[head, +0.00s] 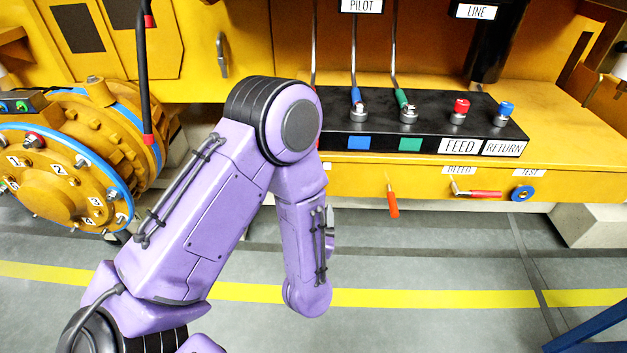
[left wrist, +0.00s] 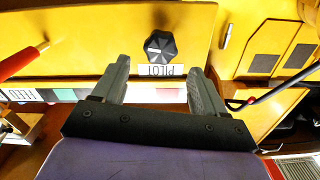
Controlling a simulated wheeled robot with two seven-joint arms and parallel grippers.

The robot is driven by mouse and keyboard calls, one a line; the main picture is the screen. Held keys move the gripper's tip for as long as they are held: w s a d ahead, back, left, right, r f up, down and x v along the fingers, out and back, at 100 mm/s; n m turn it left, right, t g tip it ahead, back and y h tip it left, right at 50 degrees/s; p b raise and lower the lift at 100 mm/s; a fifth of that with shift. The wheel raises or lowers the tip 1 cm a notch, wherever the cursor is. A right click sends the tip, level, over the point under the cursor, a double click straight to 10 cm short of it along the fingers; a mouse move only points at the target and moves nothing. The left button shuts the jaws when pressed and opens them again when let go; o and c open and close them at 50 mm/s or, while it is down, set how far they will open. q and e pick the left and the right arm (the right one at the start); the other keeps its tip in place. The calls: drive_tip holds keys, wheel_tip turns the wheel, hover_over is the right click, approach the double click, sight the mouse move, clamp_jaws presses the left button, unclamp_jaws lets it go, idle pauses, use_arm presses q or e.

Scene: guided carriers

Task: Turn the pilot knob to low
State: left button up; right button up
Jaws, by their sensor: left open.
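The pilot knob (left wrist: 160,47) is black and faceted, with a white mark on its face toward picture-left. It sits on a yellow panel (left wrist: 90,45) in the left wrist view, beside an upside-down PILOT label (left wrist: 160,70). No setting marks are readable around it. My left gripper (left wrist: 159,68) is open and empty. Its two grey fingers stand apart on either side of the label, short of the knob in the picture; I cannot tell the depth gap. In the head view my purple left arm hides most of the gripper, and the knob does not show. My right gripper is not in view.
A black block (head: 340,142) with hoses and coloured fittings stands on the yellow ledge. Below it are an orange handle (head: 391,197), a red bleed lever (head: 475,192) and a blue test wheel (head: 522,193). A numbered yellow flange (head: 60,190) stands left. The floor in front is clear.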

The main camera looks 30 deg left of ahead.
use_arm(q)
drive_tip(key=p+x, duration=0.1)
drive_tip(key=x, duration=0.6)
drive_tip(key=shift+p, duration=0.4)
drive_tip(key=shift+w+a+f, duration=0.1)
drive_tip(key=shift+w+a, duration=0.1)
drive_tip(key=shift+w, duration=0.1)
drive_tip(key=c, duration=1)
drive_tip(key=shift+o, duration=0.2)
